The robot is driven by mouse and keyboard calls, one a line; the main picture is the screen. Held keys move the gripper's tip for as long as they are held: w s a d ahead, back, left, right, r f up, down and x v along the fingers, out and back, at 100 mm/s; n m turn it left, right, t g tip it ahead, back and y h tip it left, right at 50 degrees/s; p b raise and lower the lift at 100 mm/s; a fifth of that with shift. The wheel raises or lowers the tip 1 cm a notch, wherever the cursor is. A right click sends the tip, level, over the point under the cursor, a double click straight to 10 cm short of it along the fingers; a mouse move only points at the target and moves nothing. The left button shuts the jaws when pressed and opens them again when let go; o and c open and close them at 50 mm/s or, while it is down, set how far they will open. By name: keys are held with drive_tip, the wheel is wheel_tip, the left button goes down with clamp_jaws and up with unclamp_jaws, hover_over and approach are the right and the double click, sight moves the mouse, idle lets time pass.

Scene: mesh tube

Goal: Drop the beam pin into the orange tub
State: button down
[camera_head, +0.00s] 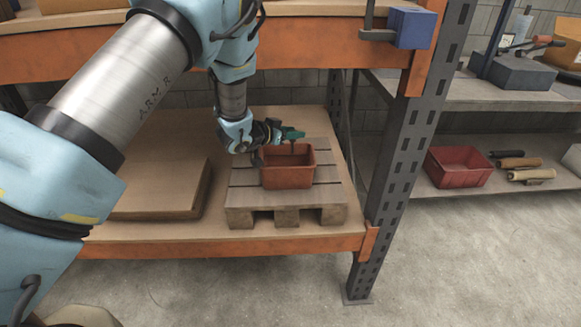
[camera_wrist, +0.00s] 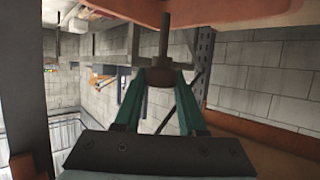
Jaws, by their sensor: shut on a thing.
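The orange tub (camera_head: 287,178) stands on a wooden pallet on the lower shelf, with its open top facing up. My gripper (camera_head: 293,133) is over the tub's opening, near its back rim. Its teal fingers, which also show in the wrist view (camera_wrist: 160,95), are shut on the beam pin (camera_wrist: 162,45). The pin is a dark brown rod with a thicker part between the fingertips. In the head view the pin is small and seems to hang down towards the tub. An orange-brown surface crosses the top of the wrist view; I cannot tell for certain whether it is the tub.
The pallet (camera_head: 240,197) has free slats beside the tub. A flat cardboard box (camera_head: 155,190) lies left of it. An orange shelf beam (camera_head: 330,60) runs above, and a grey upright (camera_head: 400,160) stands right. A red bin (camera_head: 458,167) sits on another shelf.

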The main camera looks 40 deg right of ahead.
sight(292, 148)
drive_tip(key=shift+f+b, duration=1.7)
drive_tip(key=shift+f, duration=1.1)
drive_tip(key=shift+c, duration=2)
unclamp_jaws()
drive_tip(key=b+v, duration=0.1)
drive_tip(key=v, duration=0.9)
drive_tip(key=shift+a+r, duration=0.2)
drive_tip(key=shift+a, duration=0.15)
